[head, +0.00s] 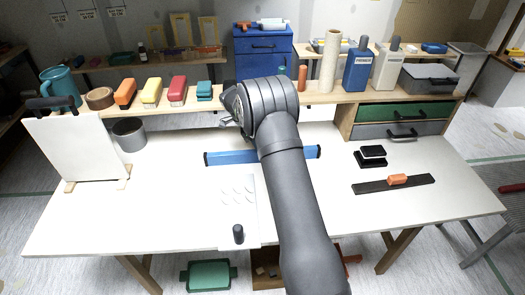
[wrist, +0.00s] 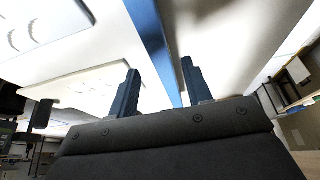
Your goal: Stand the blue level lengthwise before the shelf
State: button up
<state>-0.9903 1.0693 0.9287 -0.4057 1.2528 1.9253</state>
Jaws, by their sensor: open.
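The blue level (head: 232,158) is a long bar with black ends. It lies on the white table in front of the shelf, running left to right roughly parallel to it. My arm hides part of its middle in the head view. In the wrist view the level (wrist: 152,40) runs from the top edge down to between the two dark fingers of my gripper (wrist: 160,88). The fingers are apart, with a gap visible on either side of the level.
The wooden shelf (head: 222,105) along the table's back holds a mug, tape, coloured blocks, a paper roll and bottles. A grey can (head: 129,134) and a white panel (head: 75,150) stand left. A dark bar (head: 365,187) with an orange handle and a black block (head: 371,157) lie right.

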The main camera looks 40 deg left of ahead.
jog(key=shift+v, duration=2.4)
jog(key=shift+f, duration=0.1)
jog(key=x, duration=1.2)
notch_tip(320, 180, up, 3)
jog(key=shift+f, duration=0.2)
jog(key=shift+r, duration=0.6)
jog(key=shift+f, duration=0.1)
